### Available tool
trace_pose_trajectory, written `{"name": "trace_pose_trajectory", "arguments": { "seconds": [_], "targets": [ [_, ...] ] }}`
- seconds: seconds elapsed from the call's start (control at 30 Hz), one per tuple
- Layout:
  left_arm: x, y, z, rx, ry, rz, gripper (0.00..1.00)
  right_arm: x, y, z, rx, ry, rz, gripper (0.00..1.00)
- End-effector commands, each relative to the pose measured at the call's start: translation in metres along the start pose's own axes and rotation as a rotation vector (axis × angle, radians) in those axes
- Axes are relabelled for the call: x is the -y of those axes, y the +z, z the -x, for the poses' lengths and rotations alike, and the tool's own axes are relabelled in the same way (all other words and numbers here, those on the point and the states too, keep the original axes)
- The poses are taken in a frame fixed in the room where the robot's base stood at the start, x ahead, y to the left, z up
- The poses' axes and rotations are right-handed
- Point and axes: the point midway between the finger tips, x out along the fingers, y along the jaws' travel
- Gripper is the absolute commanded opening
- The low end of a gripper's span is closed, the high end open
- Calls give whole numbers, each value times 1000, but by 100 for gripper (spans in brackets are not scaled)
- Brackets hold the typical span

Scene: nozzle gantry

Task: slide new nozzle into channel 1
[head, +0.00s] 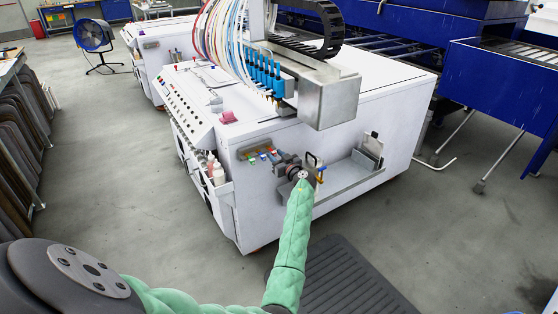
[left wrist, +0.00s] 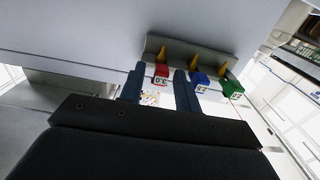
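Several nozzles with amber cone tips stand in a grey rack (left wrist: 215,62) on the white machine's side. Their tags are red (left wrist: 161,74), blue (left wrist: 199,80) and green (left wrist: 231,89); the red one reads 3.0. My left gripper (left wrist: 159,80) is open, its dark blue fingers on either side of the red tag with a gap at each side. In the head view the left gripper (head: 278,158) is beside the rack (head: 253,150). A row of blue channels (head: 263,72) hangs on the gantry head; their numbers cannot be read. My right gripper is out of view.
The white machine (head: 400,85) has a metal gantry block (head: 328,95) overhanging its top. A grey tray (head: 345,180) and bottles (head: 217,172) are fixed to its sides. A dark mat (head: 345,280) lies on the floor.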

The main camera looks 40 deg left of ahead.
Motion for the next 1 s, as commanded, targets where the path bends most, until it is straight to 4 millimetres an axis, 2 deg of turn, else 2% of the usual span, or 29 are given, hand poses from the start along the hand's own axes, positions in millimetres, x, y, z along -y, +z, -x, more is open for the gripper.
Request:
{"name": "trace_pose_trajectory", "arguments": {
  "seconds": [0.23, 0.27, 0.4, 0.43, 1.0],
  "targets": [
    [0, 0, -1, 0, 0, 0, 33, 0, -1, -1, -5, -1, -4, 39],
    [0, 0, -1, 0, 0, -1, 29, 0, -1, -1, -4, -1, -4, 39],
    [0, 0, -1, 0, 0, -1, 1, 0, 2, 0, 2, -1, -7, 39],
    [0, 0, -1, 0, 0, -1, 0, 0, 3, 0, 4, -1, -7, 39],
    [0, -1, -1, -1, 0, -1, 0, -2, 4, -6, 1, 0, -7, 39]
  ]
}}
